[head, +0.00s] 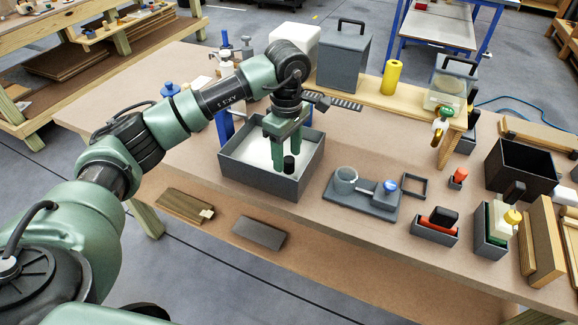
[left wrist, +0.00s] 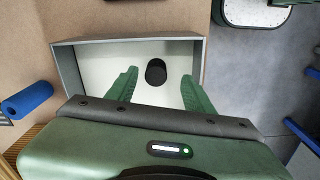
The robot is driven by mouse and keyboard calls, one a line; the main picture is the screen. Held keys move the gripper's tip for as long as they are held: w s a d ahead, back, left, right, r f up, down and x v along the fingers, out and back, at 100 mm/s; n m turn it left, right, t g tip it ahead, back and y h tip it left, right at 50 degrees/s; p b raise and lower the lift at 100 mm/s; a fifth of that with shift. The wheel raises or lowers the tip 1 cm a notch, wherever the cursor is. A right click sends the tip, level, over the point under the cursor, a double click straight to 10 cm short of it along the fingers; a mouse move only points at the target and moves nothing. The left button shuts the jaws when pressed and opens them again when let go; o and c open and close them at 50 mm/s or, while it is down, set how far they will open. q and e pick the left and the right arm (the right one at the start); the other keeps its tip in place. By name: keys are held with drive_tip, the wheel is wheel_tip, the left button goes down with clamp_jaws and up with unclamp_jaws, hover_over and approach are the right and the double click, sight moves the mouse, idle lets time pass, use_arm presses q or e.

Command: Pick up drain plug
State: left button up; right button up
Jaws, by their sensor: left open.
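The drain plug is a small black cylinder (head: 289,164) standing in a grey open-topped box (head: 247,178) with a pale inside. My left gripper (head: 286,156) reaches down over this box, its green fingers open and empty. In the left wrist view, the plug (left wrist: 156,71) shows between the two spread fingertips of the gripper (left wrist: 159,75), apart from both. The box (left wrist: 62,72) surrounds them there. I cannot tell exactly how high the fingertips are relative to the plug. My right gripper is not in view.
A grey fixture (head: 362,198) with a ring and a blue knob stands right of the box. Holders with coloured items, including a grey bin (head: 435,232), stand further right. A wooden shelf (head: 405,97) carries a yellow cylinder (head: 391,77) behind. Bare tabletop lies in front of the fixture.

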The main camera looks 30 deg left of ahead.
sight(288, 159)
use_arm(q)
drive_tip(key=f, duration=0.2)
drive_tip(key=f+p, duration=0.1)
drive_tip(key=f, duration=0.1)
drive_tip(key=shift+w+f, duration=0.1)
drive_tip(key=shift+w, duration=0.3)
drive_tip(key=shift+s, duration=0.1)
drive_tip(key=c, duration=0.3)
clamp_jaws()
